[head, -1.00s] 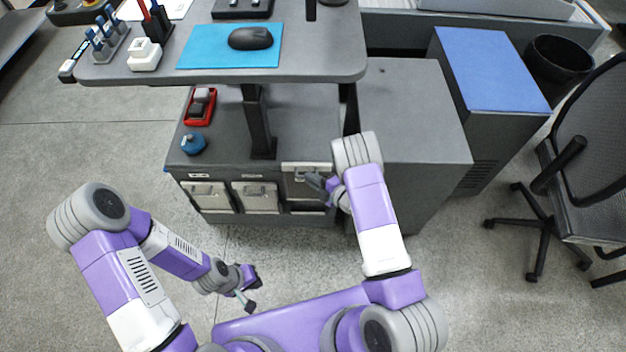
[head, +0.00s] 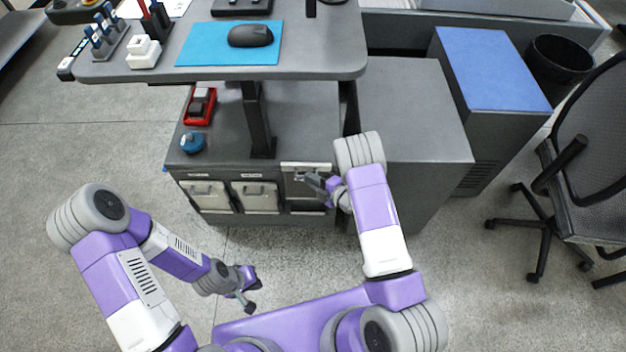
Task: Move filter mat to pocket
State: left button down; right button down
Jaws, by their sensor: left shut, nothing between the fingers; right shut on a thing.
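Three pockets line the front of the low grey cabinet: a left pocket (head: 206,196), a middle pocket (head: 256,197) and a right pocket (head: 307,192). Pale panels show at the left and middle pockets; the right one looks darker. My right gripper (head: 304,178) is at the upper part of the right pocket. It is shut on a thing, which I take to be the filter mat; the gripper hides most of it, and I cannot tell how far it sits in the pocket. My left gripper (head: 256,295) is shut and empty, low over the floor, away from the cabinet.
A grey tabletop (head: 330,45) with a blue mat (head: 205,50) and mouse (head: 250,35) overhangs the cabinet. A red tray (head: 200,105) and a blue round item (head: 193,143) stand on the cabinet. A grey cabinet (head: 410,110) and a chair (head: 590,150) are right.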

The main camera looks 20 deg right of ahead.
jog(key=shift+w+d+f+b, duration=0.15)
jog(key=shift+d+f+b, duration=0.05)
jog(key=shift+f+b, duration=0.2)
jog(key=shift+w+d+f+b, duration=0.15)
jog(key=shift+f+b, duration=0.1)
jog(key=shift+f, duration=0.1)
jog(key=shift+s+d, duration=0.1)
jog(key=shift+s, duration=0.05)
jog(key=shift+f+b, duration=0.25)
jog(key=shift+b, duration=0.05)
jog(key=shift+s+a+f, duration=0.15)
jog(key=shift+s+a, duration=0.1)
jog(key=shift+a, duration=0.1)
dwell(0.5)
jog(key=shift+a+f+b, duration=0.1)
jog(key=shift+f+b, duration=0.3)
jog(key=shift+b, duration=0.15)
jog(key=shift+s+f+b, duration=0.1)
jog(key=shift+f+b, duration=0.05)
jog(key=shift+b, duration=0.15)
jog(key=shift+f+b, duration=0.5)
jog(key=shift+f, duration=0.05)
dwell(0.4)
